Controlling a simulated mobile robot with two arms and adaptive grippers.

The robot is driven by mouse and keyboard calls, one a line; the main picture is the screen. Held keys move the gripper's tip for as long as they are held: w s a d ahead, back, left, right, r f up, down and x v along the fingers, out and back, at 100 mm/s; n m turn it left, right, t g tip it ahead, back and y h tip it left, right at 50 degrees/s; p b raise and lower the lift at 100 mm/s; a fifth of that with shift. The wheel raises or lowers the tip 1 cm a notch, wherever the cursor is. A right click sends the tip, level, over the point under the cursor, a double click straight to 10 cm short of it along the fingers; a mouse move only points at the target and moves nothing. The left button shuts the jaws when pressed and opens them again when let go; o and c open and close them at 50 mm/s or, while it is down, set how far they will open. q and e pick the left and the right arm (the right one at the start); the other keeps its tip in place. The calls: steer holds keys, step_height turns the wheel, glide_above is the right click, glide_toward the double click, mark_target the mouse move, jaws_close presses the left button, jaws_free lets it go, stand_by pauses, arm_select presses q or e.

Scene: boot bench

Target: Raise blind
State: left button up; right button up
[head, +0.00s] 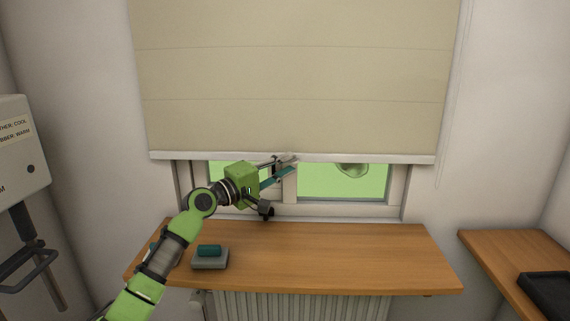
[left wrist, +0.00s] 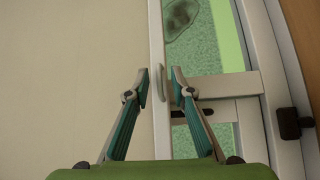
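The beige blind (head: 300,80) hangs over the upper window in the head view, its pale bottom rail (head: 390,159) a little above the sill. Its fabric (left wrist: 70,70) fills the left of the left wrist view, beside the rail (left wrist: 155,30). A small pale pull tab (left wrist: 161,84) shows at the rail. My left gripper (head: 290,162) is at the middle of the rail. In the left wrist view its fingers (left wrist: 161,86) are apart, one on each side of the rail and tab, with gaps visible. My right gripper is out of view.
The window (head: 343,182) shows below the blind. A wooden sill shelf (head: 330,255) holds a grey block with a teal top (head: 210,257). A cord (head: 447,100) hangs right of the blind. A grey wall unit (head: 20,150) is at left; another wooden surface (head: 500,258) is at right.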

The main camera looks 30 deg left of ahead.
arm_select(q)
steer(key=shift+c, duration=0.8)
jaws_close()
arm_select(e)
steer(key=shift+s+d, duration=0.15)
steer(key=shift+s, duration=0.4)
arm_select(q)
steer(key=shift+r, duration=0.1)
